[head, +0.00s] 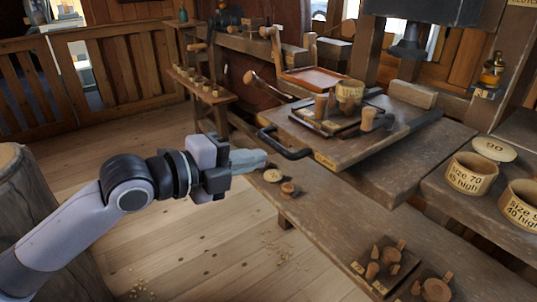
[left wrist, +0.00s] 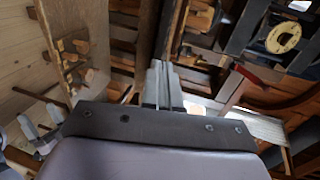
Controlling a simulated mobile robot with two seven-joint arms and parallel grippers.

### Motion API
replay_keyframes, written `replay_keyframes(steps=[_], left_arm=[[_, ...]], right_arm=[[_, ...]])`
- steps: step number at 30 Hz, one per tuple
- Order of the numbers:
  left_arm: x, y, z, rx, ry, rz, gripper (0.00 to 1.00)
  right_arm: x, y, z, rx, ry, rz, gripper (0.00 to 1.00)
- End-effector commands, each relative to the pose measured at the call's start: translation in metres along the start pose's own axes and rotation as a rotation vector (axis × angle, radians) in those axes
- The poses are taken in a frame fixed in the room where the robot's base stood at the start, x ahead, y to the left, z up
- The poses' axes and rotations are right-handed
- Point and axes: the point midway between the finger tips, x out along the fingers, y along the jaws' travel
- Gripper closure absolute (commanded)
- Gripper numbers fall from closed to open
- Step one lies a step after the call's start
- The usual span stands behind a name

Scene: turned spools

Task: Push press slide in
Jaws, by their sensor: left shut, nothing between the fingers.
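The press slide (head: 405,160) is a thick wooden board, standing out toward the front from beneath the dark press head (head: 408,42). A black bar handle (head: 286,150) runs along its front left edge. On the slide are a wooden cup (head: 349,92) and pegs (head: 320,106) on a dark plate. My left gripper (head: 264,159) is shut and empty, its tips close to the handle in the picture; I cannot tell whether they touch. Its fingers also show shut in the left wrist view (left wrist: 163,80).
A low bench (head: 330,215) below the slide bears small turned pieces and a dark tray (head: 385,268). Bins labelled with sizes (head: 471,176) stand at the right. A stump (head: 28,215) is at the left.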

Motion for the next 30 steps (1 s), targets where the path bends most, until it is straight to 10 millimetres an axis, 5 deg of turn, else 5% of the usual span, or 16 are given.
replay_keyframes(steps=[9, 30], left_arm=[[0.035, -0.001, 0.0, 0.0, 0.001, -0.001, 1.0], [0.045, -0.002, 0.0, 0.001, 0.0, 0.0, 1.0]], right_arm=[[-0.001, 0.0, 0.001, 0.002, -0.002, 0.0, 0.13], [-0.002, 0.0, 0.002, 0.002, -0.006, 0.0, 0.13]])
